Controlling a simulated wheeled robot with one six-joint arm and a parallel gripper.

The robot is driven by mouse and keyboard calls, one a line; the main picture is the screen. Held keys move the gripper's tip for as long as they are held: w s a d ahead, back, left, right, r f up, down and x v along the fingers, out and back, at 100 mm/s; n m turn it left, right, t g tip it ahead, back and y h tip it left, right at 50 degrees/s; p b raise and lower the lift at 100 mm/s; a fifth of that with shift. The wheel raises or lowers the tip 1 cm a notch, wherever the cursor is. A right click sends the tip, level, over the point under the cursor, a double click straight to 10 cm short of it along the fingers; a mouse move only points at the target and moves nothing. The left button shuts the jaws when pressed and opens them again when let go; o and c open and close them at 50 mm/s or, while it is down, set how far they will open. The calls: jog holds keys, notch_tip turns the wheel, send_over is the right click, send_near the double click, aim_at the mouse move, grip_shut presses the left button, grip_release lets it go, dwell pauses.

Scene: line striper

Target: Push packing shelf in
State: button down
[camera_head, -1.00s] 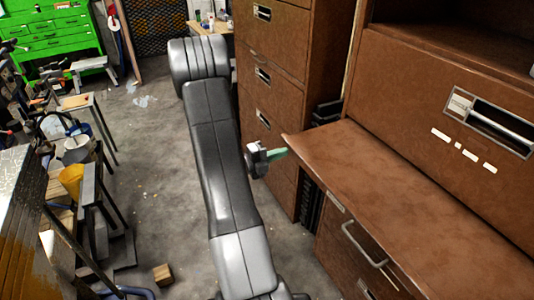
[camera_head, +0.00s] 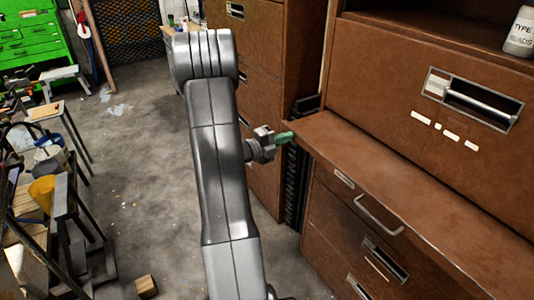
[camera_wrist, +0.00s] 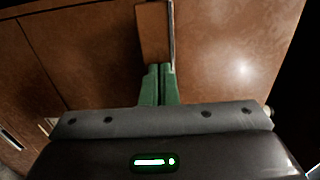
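The packing shelf (camera_head: 400,172) is a brown flat board that sticks out from the front of a brown cabinet (camera_head: 400,80), above its lower drawers. Whether the fingers touch the shelf is unclear. In the wrist view my green fingers (camera_wrist: 158,84) are together, with nothing seen between them. A brown panel with a pale edge (camera_wrist: 155,32) is just past the fingertips; I cannot tell which part it is.
A taller brown drawer cabinet (camera_head: 275,50) stands behind my arm. A drawer with a metal handle (camera_head: 380,215) is under the shelf. A white bottle (camera_head: 520,32) stands at upper right. Open floor (camera_head: 140,190) lies left of my arm, with cluttered stands beyond and a wooden block (camera_head: 146,286).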

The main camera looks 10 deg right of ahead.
aim_at(331, 118)
jog(key=b+x, duration=0.6)
jog(key=x, duration=1.3)
jog(key=shift+d, duration=0.3)
jog(key=shift+r, duration=0.15)
jog(key=shift+w+r, duration=0.1)
jog(key=shift+r, duration=0.05)
